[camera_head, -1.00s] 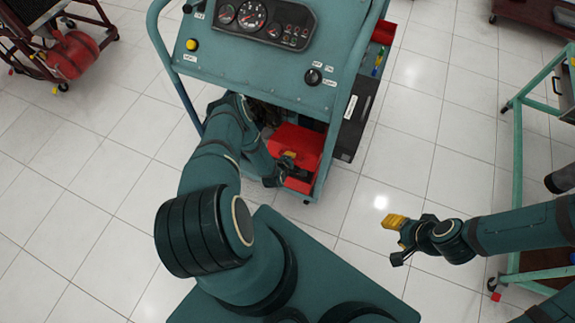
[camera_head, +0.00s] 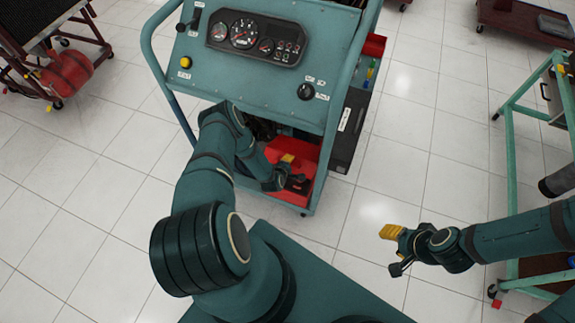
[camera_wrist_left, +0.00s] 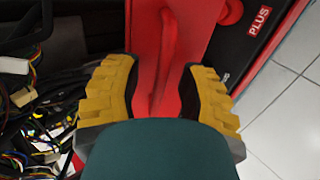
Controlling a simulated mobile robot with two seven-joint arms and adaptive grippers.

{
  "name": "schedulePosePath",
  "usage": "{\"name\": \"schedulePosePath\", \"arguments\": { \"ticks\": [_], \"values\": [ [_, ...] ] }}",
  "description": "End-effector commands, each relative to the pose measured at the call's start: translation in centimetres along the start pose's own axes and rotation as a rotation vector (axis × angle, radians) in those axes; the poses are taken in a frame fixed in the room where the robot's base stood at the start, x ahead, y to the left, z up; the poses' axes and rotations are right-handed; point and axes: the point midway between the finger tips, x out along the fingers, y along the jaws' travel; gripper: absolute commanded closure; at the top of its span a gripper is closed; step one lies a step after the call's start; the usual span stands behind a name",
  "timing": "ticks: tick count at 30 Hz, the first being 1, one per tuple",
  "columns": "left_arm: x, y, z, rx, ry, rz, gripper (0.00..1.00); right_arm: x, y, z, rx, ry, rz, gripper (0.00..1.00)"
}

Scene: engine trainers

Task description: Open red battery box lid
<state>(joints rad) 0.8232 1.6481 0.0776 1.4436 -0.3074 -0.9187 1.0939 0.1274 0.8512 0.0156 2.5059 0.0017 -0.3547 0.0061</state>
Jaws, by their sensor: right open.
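The red battery box (camera_head: 309,170) sits low in the engine trainer's frame, and a dark interior shows at its front. Its red lid seems raised, but my arm covers part of it. In the left wrist view a red panel (camera_wrist_left: 170,60) fills the space between and beyond my fingers. A black battery with a PLUS label (camera_wrist_left: 259,21) shows beside it. My left gripper (camera_head: 285,163) is at the box; its yellow fingers (camera_wrist_left: 160,75) stand apart around the red part, with no clear grip. My right gripper (camera_head: 392,232) is open and empty over the floor.
The trainer's gauge panel (camera_head: 255,65) and side rails rise above my left arm. Loose wires and connectors (camera_wrist_left: 30,110) lie left of the box. A black case (camera_head: 352,130) is at the trainer's right side. A green cart (camera_head: 505,150) stands right; tiled floor lies between.

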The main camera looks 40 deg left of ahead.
Motion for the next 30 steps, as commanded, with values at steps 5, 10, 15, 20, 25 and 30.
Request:
{"name": "schedulePosePath", "arguments": {
  "ticks": [5,10,15,20,25,30],
  "values": [
    [0.0,0.0,0.0,0.0,0.0,0.0,0.6,0.0,0.0,0.0,0.0,0.0,0.0,0.53],
    [-0.5,-0.1,0.0,0.0,0.0,-0.002,0.6,0.0,0.0,0.0,0.0,0.0,0.0,0.53],
    [-2.4,-0.1,0.0,-0.002,-0.001,-0.002,0.6,0.0,0.0,0.0,0.0,0.0,0.0,0.53],
    [-5.2,-0.1,-0.1,-0.002,0.0,-0.002,0.6,0.0,0.0,0.0,0.0,0.0,0.0,0.53],
    [-8.3,-0.1,-0.1,-0.002,0.0,-0.003,0.6,0.0,0.0,0.0,0.0,0.0,0.0,0.53],
    [-10.7,0.0,0.0,0.0,0.0,-0.001,0.6,0.0,0.0,0.0,0.0,0.0,0.0,0.53]
  ]
}}
